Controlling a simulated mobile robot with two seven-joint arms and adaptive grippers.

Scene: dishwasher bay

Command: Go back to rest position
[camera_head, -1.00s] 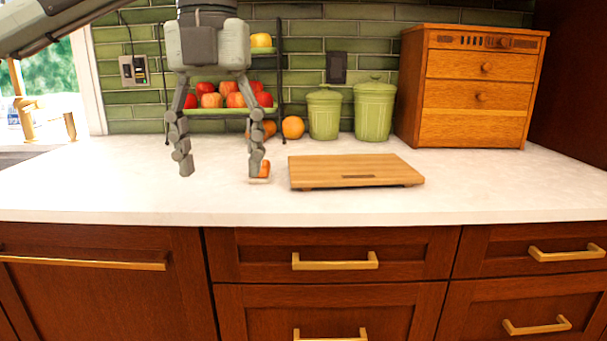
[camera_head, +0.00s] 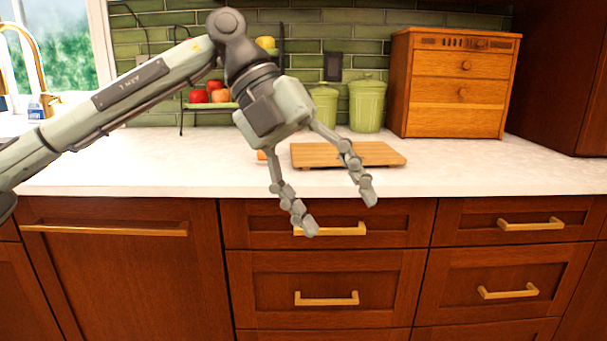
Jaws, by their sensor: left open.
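My left gripper (camera_head: 340,212) hangs in front of the counter's front edge, its fingers spread apart with nothing between them. It points down and to the right, in front of the upper middle drawer. My left arm comes in from the left and crosses over the counter. My right gripper does not show.
The white counter (camera_head: 480,175) holds a wooden cutting board (camera_head: 385,152), two green canisters (camera_head: 367,105) and a wooden drawer box (camera_head: 455,85). A fruit rack (camera_head: 215,105) stands behind my arm. Below are brown drawers with brass handles (camera_head: 327,299). A sink tap (camera_head: 40,75) is at left.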

